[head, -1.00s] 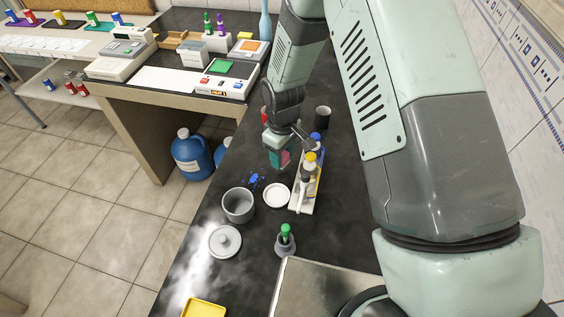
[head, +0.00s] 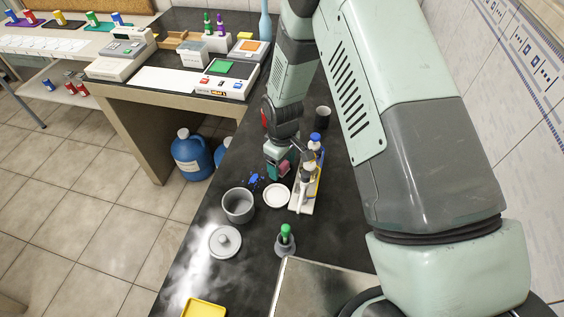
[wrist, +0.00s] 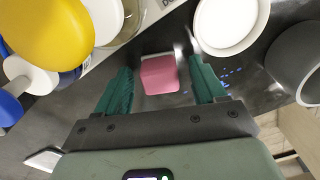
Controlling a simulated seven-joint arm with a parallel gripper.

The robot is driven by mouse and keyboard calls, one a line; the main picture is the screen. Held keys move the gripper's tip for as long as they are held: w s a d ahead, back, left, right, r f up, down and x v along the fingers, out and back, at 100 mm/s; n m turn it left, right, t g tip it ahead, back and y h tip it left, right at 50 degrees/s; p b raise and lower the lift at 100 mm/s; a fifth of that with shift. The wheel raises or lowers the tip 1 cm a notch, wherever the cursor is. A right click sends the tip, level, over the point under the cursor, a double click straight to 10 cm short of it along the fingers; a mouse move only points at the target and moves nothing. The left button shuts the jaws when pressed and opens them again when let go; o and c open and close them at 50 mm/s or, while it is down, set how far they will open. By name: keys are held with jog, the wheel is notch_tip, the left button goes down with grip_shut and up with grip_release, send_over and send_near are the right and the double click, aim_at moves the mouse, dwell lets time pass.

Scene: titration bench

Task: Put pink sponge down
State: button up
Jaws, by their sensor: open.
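The pink sponge (wrist: 159,75) is a small block between the two teal fingers of my gripper (wrist: 160,66) in the wrist view. Dark bench shows in a gap on each side of it, so the fingers are open and apart from it. In the head view, my gripper (head: 277,170) points down at the black bench, left of the bottle rack. A bit of the pink sponge (head: 284,168) shows beside the finger there. The sponge appears to be at bench level, but its underside is hidden.
A white round dish (head: 276,195), blue bits (head: 255,181) and a grey pot (head: 238,206) lie close by. The rack (head: 303,200) with several bottles stands just right.

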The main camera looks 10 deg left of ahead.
jog(key=shift+r, duration=0.1)
notch_tip(320, 180, up, 12)
jog(key=r, duration=0.1)
jog(key=s+d+r+m+t, duration=0.1)
jog(key=s+d+r+m, duration=0.15)
jog(key=d+r, duration=0.6)
jog(key=s+d+r+m+t, duration=0.1)
jog(key=d+r+m+t, duration=0.3)
jog(key=r, duration=0.8)
jog(key=s+d+r+m, duration=0.3)
jog(key=s+d+r, duration=0.1)
jog(key=s, duration=0.4)
jog(key=s+d+r+m, duration=0.3)
jog(key=s+d+r, duration=0.2)
jog(key=s+d, duration=0.2)
jog(key=shift+s+r+t, duration=0.3)
jog(key=shift+s, duration=0.4)
jog(key=shift+m, duration=0.25)
